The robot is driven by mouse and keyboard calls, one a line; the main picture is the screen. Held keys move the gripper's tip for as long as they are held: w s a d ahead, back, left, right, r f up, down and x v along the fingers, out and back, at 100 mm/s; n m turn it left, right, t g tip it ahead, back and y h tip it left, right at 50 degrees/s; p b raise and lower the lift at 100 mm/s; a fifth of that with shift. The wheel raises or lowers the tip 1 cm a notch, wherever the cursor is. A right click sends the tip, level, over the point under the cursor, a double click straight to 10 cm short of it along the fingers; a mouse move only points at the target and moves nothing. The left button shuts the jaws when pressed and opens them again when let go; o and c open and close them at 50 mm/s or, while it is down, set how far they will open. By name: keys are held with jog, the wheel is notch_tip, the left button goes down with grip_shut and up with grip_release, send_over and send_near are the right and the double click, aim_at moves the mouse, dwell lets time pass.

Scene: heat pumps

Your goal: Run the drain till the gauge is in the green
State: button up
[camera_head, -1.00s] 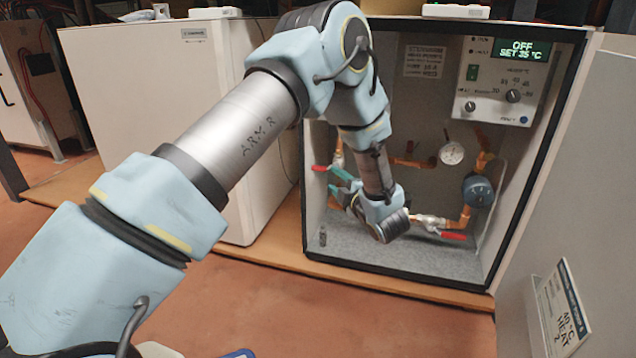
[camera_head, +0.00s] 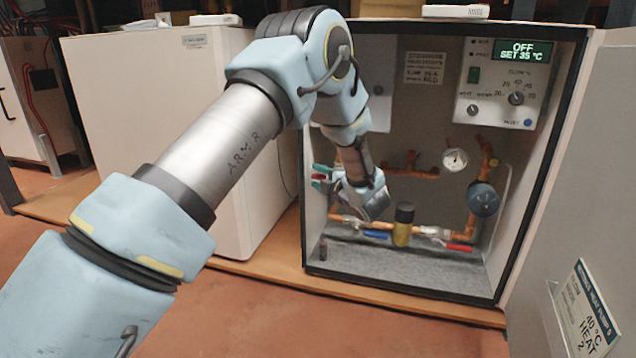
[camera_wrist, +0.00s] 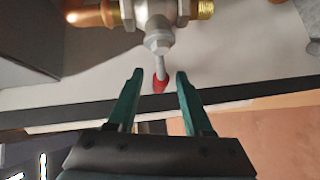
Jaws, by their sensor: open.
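The round white gauge (camera_head: 455,159) is on the back wall of the open cabinet; its needle and green band are too small to read. A valve (camera_wrist: 158,38) with a red-tipped handle (camera_wrist: 161,82) and an open brass threaded end shows in the wrist view. My gripper (camera_wrist: 159,72) is open, its two green fingers on either side of the red tip in the picture; I see no contact. In the head view my gripper (camera_head: 320,178) is at the cabinet's left side, with the red handle between its fingers. My wrist partly hides the pipes there.
Low pipework carries a blue handle (camera_head: 376,235), a yellow-and-black part (camera_head: 403,226) and another red handle (camera_head: 460,247). A blue pump (camera_head: 483,199) is at right. The control panel (camera_head: 500,85) reads OFF, SET 35 °C. The cabinet's left wall is close to my gripper.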

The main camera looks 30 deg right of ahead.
jog(key=shift+w, duration=0.2)
grip_shut()
dwell(0.3)
